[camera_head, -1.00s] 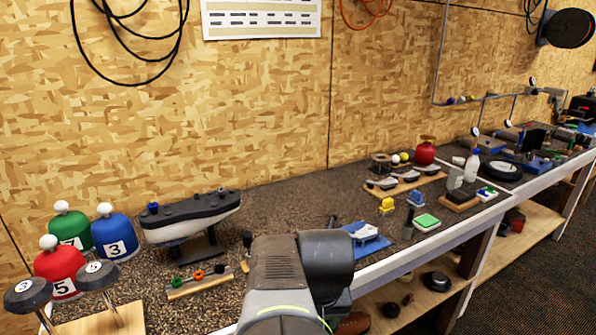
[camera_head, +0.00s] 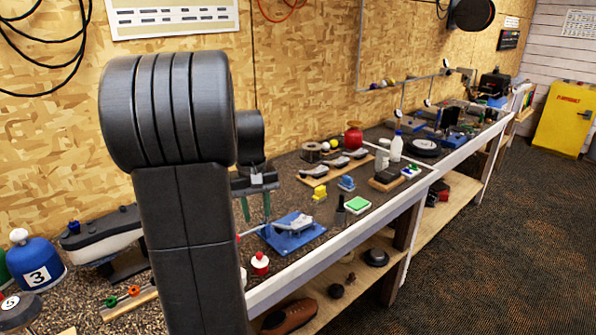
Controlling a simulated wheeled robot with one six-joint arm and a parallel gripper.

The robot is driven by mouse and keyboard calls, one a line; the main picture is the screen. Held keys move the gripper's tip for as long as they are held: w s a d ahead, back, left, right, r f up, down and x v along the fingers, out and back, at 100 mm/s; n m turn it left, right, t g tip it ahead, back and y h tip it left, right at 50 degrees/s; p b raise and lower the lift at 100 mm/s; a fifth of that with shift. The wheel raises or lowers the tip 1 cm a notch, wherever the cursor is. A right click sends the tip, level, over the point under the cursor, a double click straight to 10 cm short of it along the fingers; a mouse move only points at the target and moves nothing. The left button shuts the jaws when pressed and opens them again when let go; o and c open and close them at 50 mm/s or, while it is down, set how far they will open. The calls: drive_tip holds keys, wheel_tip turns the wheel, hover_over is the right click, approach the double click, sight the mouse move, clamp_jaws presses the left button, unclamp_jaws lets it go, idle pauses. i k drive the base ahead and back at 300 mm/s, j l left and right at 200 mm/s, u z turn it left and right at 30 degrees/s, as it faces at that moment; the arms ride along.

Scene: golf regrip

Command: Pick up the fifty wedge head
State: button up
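My gripper (camera_head: 256,217) points down over the bench with two green fingers apart and nothing visible between them. It is just behind and left of a blue block (camera_head: 286,242) that bears a grey metal club head (camera_head: 293,223). Several grey club heads (camera_head: 337,162) lie in a row on a wooden board (camera_head: 312,180) farther back. No number is legible on any head, so I cannot tell which is the fifty wedge head. My arm hides part of the bench at left.
A red-and-white item (camera_head: 260,264) stands by the front edge. A green pad (camera_head: 357,205), a dark bottle (camera_head: 340,215), a yellow block (camera_head: 320,193) and white bottles (camera_head: 396,147) stand to the right. A blue headcover (camera_head: 38,262) is at left. Open floor lies right.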

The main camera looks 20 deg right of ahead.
sight(322, 169)
drive_tip(key=i+l+u, duration=0.15)
drive_tip(key=l+u, duration=0.95)
drive_tip(key=l, duration=1.3)
drive_tip(key=k+l+u, duration=0.1)
drive_tip(key=l, duration=1.35)
